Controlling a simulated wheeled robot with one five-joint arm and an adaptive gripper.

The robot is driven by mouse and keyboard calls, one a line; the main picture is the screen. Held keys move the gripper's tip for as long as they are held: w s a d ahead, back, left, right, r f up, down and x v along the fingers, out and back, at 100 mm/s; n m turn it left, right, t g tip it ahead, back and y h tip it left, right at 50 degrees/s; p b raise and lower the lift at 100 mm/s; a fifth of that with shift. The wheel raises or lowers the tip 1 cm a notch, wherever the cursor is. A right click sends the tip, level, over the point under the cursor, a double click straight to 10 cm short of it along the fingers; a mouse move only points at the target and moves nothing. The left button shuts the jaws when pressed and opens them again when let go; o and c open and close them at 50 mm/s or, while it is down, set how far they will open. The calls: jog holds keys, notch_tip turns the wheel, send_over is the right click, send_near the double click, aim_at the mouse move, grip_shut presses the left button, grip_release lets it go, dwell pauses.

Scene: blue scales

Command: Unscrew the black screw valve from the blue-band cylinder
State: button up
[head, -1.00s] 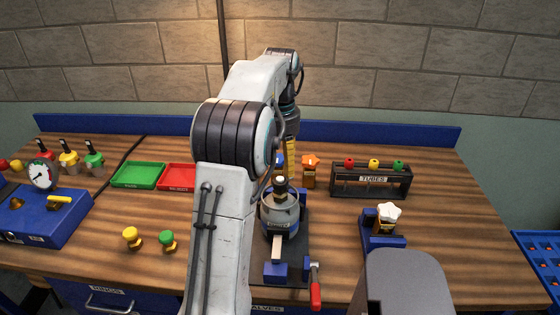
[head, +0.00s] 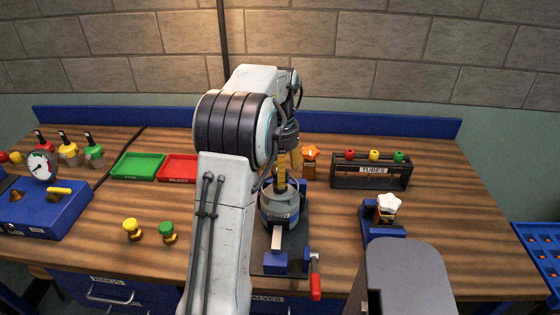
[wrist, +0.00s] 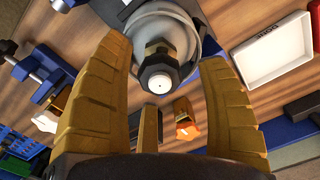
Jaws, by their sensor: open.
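The grey cylinder (head: 279,213) stands upright in a blue clamp (head: 273,263) on a dark plate; its lower band is hard to read in the head view. It also shows in the wrist view (wrist: 186,28). The black screw valve (wrist: 158,74), with a pale round top, sits on the cylinder's neck. My gripper (wrist: 165,55) is open, with one yellow finger on each side of the valve and visible gaps between. In the head view my gripper (head: 281,180) is directly over the cylinder and mostly covers the valve.
A red-handled crank (head: 315,284) sticks out at the clamp's front right. An orange star-knobbed piece (head: 310,157) stands close behind. A tube rack (head: 371,172) and a white-knobbed piece (head: 388,206) are to the right. Green (head: 137,167) and red (head: 178,168) trays lie left.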

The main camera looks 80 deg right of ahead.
jog(key=shift+f, duration=0.7)
jog(key=c, duration=1.3)
jog(key=n+p, duration=0.1)
jog(key=n, duration=0.3)
jog(key=shift+c, duration=0.2)
jog(key=n, duration=0.5)
jog(key=shift+p, duration=0.35)
jog(key=shift+r+p, duration=1.6)
jog(key=shift+r, duration=0.15)
jog(key=shift+r+p, duration=2)
jog(key=shift+r, duration=0.3)
